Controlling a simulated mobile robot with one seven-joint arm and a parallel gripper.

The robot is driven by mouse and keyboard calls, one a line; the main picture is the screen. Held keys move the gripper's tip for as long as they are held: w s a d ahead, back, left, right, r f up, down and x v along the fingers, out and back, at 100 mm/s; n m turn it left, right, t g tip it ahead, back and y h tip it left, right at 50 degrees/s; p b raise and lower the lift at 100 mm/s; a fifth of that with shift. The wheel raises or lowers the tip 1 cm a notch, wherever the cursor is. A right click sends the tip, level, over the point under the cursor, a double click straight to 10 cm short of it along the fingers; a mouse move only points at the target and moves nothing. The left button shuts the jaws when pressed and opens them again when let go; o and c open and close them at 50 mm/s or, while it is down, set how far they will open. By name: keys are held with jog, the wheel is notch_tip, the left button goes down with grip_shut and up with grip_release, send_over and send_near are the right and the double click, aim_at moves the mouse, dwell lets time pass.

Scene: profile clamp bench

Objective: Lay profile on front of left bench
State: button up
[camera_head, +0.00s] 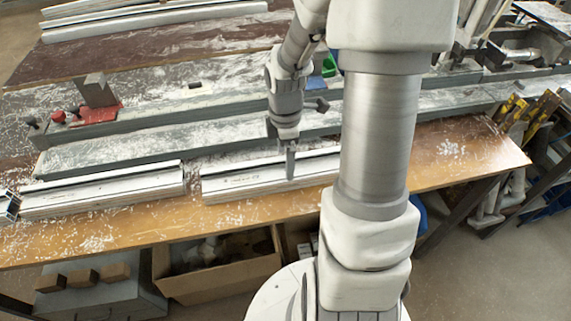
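A white profile (236,181) with a dark groove along it lies level at the front of the wooden bench, and my arm column hides its right end. A second, similar profile (110,194) lies to its left, with a small gap between their ends. My gripper (291,165) points down at the right part of the first profile. One finger shows in front of the profile's near face. The other finger is hidden, so I cannot tell whether the gripper is closed on it.
Behind the profiles runs a long grey machine bed (150,150) strewn with shavings. A red clamp (95,114) stands at the back left. More white profiles (150,18) lie at the far back. The bench's front strip (60,240) is clear except for shavings. A cardboard box (215,285) stands below.

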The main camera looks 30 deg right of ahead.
notch_tip(320, 180, up, 7)
jog(key=shift+f+p, duration=0.15)
jog(key=shift+p, duration=0.3)
jog(key=s+a+r+m+t, duration=0.2)
jog(key=s+a+r+m, duration=0.3)
jog(key=s+r+m, duration=0.1)
jog(key=s+a+r+m+t, duration=0.3)
jog(key=s+a+r+m, duration=0.2)
jog(key=r+m, duration=0.3)
jog(key=shift+v, duration=1.15)
jog(key=shift+s+a+r+m+t, duration=0.2)
jog(key=shift+a+m+t, duration=0.1)
jog(key=shift+a+m, duration=0.1)
jog(key=shift+c, duration=0.2)
